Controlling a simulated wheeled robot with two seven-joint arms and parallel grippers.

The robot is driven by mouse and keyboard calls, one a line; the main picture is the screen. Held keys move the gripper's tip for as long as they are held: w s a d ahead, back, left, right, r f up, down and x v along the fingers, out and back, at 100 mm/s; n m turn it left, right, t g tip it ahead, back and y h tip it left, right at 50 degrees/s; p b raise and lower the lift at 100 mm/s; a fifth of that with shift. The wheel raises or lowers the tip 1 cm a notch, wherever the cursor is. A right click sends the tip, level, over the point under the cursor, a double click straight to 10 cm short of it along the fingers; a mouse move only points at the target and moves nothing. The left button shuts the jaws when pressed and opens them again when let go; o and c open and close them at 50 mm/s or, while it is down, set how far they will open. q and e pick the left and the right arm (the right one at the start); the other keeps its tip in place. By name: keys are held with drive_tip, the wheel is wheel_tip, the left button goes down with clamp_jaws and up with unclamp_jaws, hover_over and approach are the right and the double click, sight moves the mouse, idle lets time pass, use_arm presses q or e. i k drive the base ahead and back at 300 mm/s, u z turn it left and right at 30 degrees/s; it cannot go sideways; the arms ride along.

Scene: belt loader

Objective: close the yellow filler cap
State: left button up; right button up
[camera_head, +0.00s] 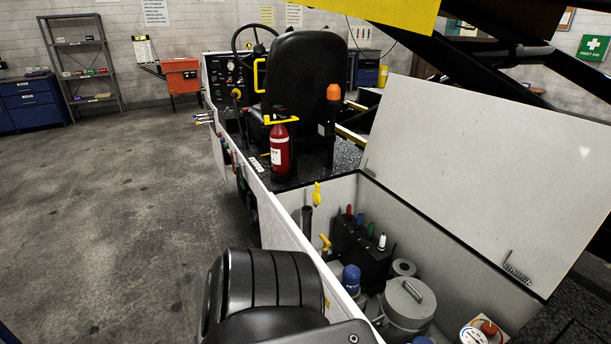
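Inside the open compartment of the belt loader, a small yellow piece (317,194) stands up at the far left end, just above a dark upright tube (307,221). It looks like the yellow filler cap, raised off the tube's mouth, but it is too small to be sure. A second yellow part (325,243), shaped like a handle, sits lower and slightly to the right. No gripper fingers show in the head view, so neither gripper can be placed relative to the cap.
A grey lid (490,175) stands open over the compartment. Inside are a black block with coloured levers (361,248), a blue-topped filter (351,279) and a grey canister (408,304). A red extinguisher (280,148) and seat (300,75) stand beyond. Floor at left is clear.

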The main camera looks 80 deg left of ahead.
sight(316, 197)
drive_tip(key=u, duration=2.8)
drive_tip(key=k, duration=0.5)
drive_tip(key=u, duration=1.15)
drive_tip(key=i, duration=0.8)
drive_tip(key=z, duration=0.25)
